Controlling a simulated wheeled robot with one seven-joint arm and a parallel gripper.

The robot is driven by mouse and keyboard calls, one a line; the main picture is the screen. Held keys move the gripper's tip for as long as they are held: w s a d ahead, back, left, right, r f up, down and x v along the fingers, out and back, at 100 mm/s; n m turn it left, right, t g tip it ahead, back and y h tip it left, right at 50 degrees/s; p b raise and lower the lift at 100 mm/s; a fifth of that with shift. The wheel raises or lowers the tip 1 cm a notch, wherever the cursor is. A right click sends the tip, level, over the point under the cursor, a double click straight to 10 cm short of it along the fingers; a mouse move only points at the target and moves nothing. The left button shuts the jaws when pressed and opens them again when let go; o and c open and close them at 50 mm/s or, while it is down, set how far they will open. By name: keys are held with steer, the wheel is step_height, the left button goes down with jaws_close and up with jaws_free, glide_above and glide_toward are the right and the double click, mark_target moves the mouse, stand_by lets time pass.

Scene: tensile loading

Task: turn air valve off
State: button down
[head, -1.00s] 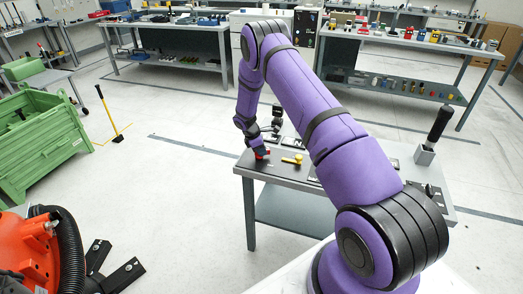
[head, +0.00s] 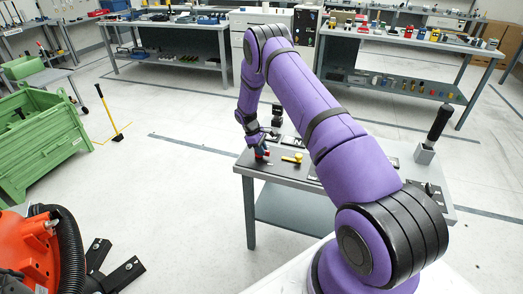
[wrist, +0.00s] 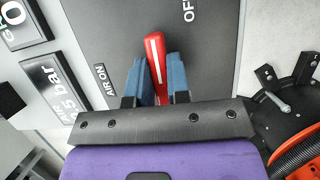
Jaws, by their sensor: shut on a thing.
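The air valve's red lever (wrist: 155,55), with a white stripe, stands between my gripper's blue fingers (wrist: 157,80) in the wrist view. My gripper is shut on the lever, with the lever's rounded end sticking out past the fingertips. The panel is dark grey; an "AIR ON" label (wrist: 105,80) lies left of the lever and an "OFF" label (wrist: 188,12) lies up and to the right. The lever points between the two labels. In the head view my gripper (head: 260,152) is low at the bench's left end. The valve's pivot is hidden.
A yellow-handled part (head: 292,158) lies just right of my gripper on the grey bench (head: 280,176). A black handle in a grey block (head: 425,153) stands at the bench's right.

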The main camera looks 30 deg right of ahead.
steer(key=shift+s+a+f, duration=0.1)
steer(key=c, duration=1.1)
jaws_free()
steer(key=v, duration=1.1)
steer(key=shift+f, duration=0.1)
